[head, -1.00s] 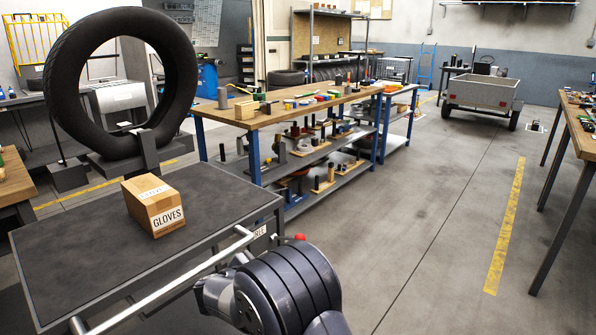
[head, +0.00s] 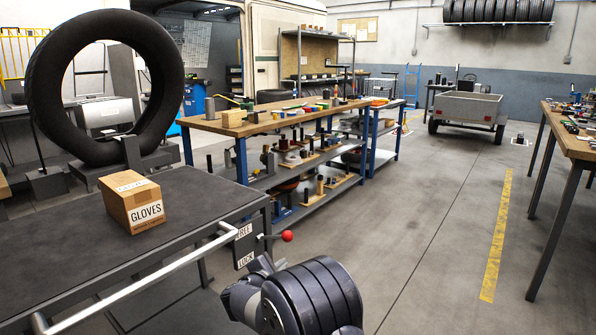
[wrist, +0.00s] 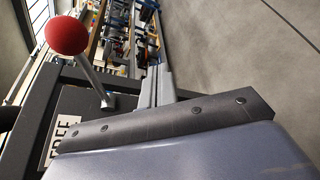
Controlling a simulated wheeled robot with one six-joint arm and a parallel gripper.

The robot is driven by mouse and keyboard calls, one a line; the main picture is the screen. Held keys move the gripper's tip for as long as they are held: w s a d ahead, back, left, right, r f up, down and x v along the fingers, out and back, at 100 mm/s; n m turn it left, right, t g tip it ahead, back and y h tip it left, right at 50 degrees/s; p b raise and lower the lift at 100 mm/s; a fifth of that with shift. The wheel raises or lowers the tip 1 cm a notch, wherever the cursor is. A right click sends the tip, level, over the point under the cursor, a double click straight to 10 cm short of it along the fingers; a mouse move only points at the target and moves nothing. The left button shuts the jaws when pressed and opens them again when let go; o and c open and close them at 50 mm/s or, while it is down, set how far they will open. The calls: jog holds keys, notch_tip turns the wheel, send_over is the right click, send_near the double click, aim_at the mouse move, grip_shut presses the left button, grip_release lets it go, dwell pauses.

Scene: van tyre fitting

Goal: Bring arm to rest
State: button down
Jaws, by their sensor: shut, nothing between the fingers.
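My arm (head: 305,297) reaches in from the bottom of the head view, beside the trolley's front right corner. My gripper's fingers (wrist: 157,85) show in the wrist view, closed together with nothing between them. A lever with a red ball knob (head: 287,236) sticks out from the trolley near its FREE and LOCK labels (head: 245,259). The red knob also shows at upper left in the wrist view (wrist: 67,35). The fingers are apart from the knob, to its right in that view. The trolley (head: 190,200) has a dark top and a pale push bar.
A GLOVES carton (head: 132,202) stands on the trolley, with a large upright tyre (head: 42,95) behind. A wooden workbench (head: 280,115) with small parts lies ahead. Another bench (head: 570,145) is at right, and a grey trailer (head: 467,108) stands far back. The floor (head: 430,220) between is clear.

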jog(key=f+b, duration=0.1)
jog(key=m+b, duration=0.1)
jog(key=b, duration=0.1)
jog(key=shift+w+a+f+t, duration=0.2)
jog(key=shift+a+f+t, duration=0.1)
jog(key=shift+a+f, duration=0.1)
jog(key=shift+r, duration=0.15)
